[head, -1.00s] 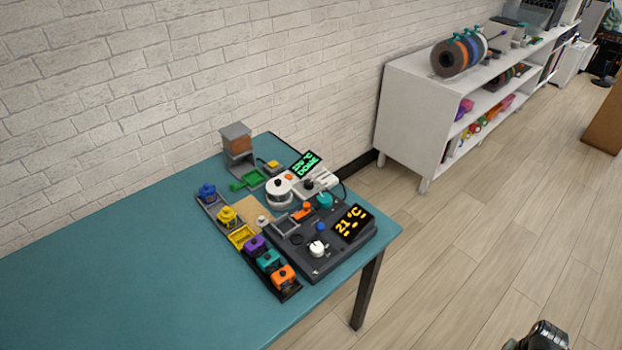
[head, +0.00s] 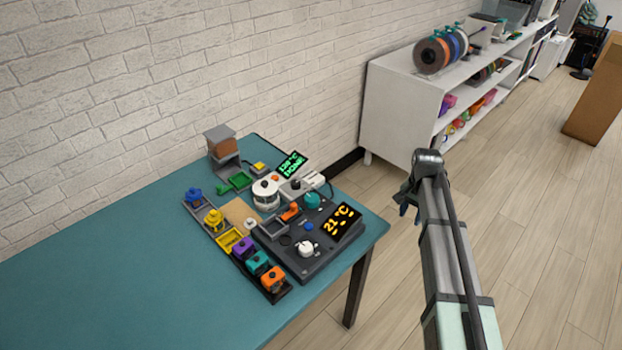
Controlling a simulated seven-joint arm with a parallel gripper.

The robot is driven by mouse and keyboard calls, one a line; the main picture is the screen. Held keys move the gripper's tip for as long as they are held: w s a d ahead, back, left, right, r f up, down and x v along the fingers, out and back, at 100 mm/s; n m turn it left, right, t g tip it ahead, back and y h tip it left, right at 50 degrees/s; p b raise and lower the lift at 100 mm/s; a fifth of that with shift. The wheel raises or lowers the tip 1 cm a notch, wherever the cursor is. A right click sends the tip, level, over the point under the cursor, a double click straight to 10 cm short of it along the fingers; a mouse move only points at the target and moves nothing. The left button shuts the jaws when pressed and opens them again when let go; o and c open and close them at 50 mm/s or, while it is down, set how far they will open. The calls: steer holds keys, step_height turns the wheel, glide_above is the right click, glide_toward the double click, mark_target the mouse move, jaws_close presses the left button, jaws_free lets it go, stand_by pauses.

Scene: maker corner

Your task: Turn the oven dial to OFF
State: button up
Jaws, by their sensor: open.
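Two devices with displays stand at the right end of the teal table. A white unit with a round drum (head: 266,195) has a small dark knob (head: 295,184) and a green-lettered display (head: 292,165), seemingly "120 °C DONE". A dark flat unit (head: 318,262) has a white dial (head: 305,249), a teal knob (head: 313,201) and an orange "21 °C" display (head: 342,220). I cannot tell which is the oven dial, nor read any dial marks. My gripper (head: 403,198) is open, in the air right of the table, apart from both devices. Its fingers are small and partly hidden.
A tray (head: 262,274) of coloured knobbed blocks lies left of the dark unit. A grey stand (head: 221,147) is at the table's back. The table (head: 130,270) is clear at left. A white shelf (head: 392,120) with spools stands behind my arm.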

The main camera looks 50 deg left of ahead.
steer(key=s+a+r, duration=0.3)
steer(key=a+r, duration=0.1)
steer(key=a, duration=0.5)
steer(key=s+a+r, duration=0.3)
steer(key=a+r, duration=0.1)
steer(key=a, duration=0.5)
glide_toward(295, 182)
steer(key=f, duration=0.8)
steer(key=shift+d+f, duration=0.2)
steer(key=shift+f, duration=0.05)
steer(key=c, duration=0.8)
